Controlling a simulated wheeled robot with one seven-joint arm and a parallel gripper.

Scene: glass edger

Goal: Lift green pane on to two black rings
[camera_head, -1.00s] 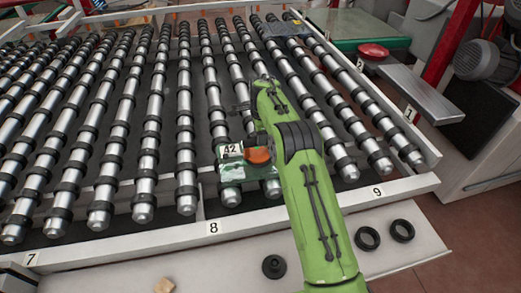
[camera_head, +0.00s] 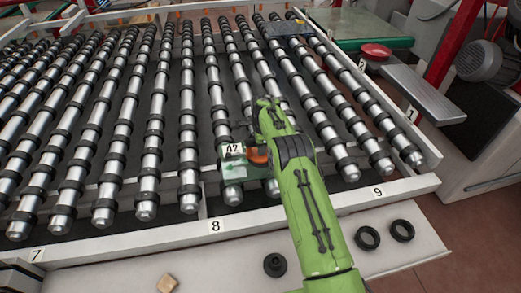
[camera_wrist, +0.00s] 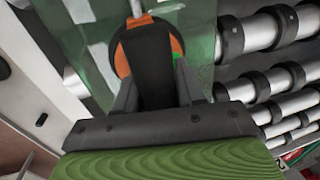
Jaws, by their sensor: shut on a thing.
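The green pane (camera_head: 231,169) is see-through and bears a "42" label; in the head view it is over the near roller ends above marker 8. In the wrist view the pane (camera_wrist: 200,35) fills the top middle, with rollers to its right. My gripper (camera_wrist: 158,85) is shut on the black handle of an orange-and-black holder (camera_wrist: 121,57), which lies against the pane. The holder's orange part (camera_head: 258,156) also shows in the head view. Two black rings (camera_head: 366,238) (camera_head: 402,230) lie side by side on the white ledge at right. My arm hides part of the pane.
Metal rollers (camera_head: 155,125) with black bands fill the bed behind a white rail (camera_head: 130,243). On the white ledge (camera_head: 215,268) are a black round piece (camera_head: 275,265) and a small wooden block (camera_head: 167,283). A grey plate (camera_head: 420,95) stands at the right.

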